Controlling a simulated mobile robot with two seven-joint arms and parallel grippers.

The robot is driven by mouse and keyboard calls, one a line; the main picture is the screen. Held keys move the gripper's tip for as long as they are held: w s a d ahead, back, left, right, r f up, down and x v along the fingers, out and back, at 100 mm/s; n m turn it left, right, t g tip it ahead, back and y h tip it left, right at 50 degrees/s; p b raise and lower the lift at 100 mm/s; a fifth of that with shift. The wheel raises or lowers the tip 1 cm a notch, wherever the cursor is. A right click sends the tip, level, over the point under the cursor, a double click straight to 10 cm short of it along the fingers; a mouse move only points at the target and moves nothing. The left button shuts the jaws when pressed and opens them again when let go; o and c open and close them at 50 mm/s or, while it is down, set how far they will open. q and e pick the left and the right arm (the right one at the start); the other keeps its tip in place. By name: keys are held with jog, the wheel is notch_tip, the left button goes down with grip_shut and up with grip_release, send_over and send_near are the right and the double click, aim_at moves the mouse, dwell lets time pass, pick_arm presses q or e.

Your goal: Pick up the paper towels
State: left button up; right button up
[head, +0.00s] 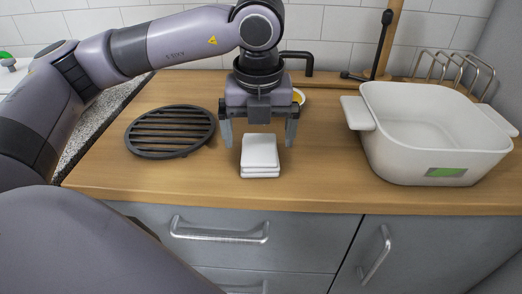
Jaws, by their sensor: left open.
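The paper towels (260,152) appear to be the small white stack of folded sheets on the wooden counter, near its front edge. My left gripper (258,140) is above and around the back of the stack, pointing down. Its two fingers are spread wide, one on each side, with nothing between them that I can see held. Whether the fingertips reach the counter cannot be told. My right gripper is not in view.
A black round grate (171,130) lies left of the stack. A white two-handled tub (425,135) stands at the right, with a wire rack (455,72) behind it. A partly hidden yellow-and-white item (298,96) is behind my gripper. The counter (320,165) between stack and tub is clear.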

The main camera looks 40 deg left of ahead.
pick_arm(q)
jog(key=f, duration=0.3)
jog(key=shift+w+a+f, duration=0.1)
jog(key=shift+w+f, duration=0.1)
jog(key=shift+f, duration=0.05)
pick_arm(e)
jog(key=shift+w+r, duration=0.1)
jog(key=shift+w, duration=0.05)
pick_arm(q)
jog(key=shift+c, duration=0.3)
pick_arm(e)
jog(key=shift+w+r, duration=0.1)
pick_arm(q)
jog(key=c, duration=1)
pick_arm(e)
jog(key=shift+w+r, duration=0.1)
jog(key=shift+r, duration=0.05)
pick_arm(q)
jog(key=shift+r, duration=0.15)
notch_tip(320, 180, up, 12)
notch_tip(320, 180, up, 6)
jog(key=r+p, duration=0.1)
jog(key=p, duration=0.2)
send_over(259, 148)
jog(key=shift+r, duration=0.4)
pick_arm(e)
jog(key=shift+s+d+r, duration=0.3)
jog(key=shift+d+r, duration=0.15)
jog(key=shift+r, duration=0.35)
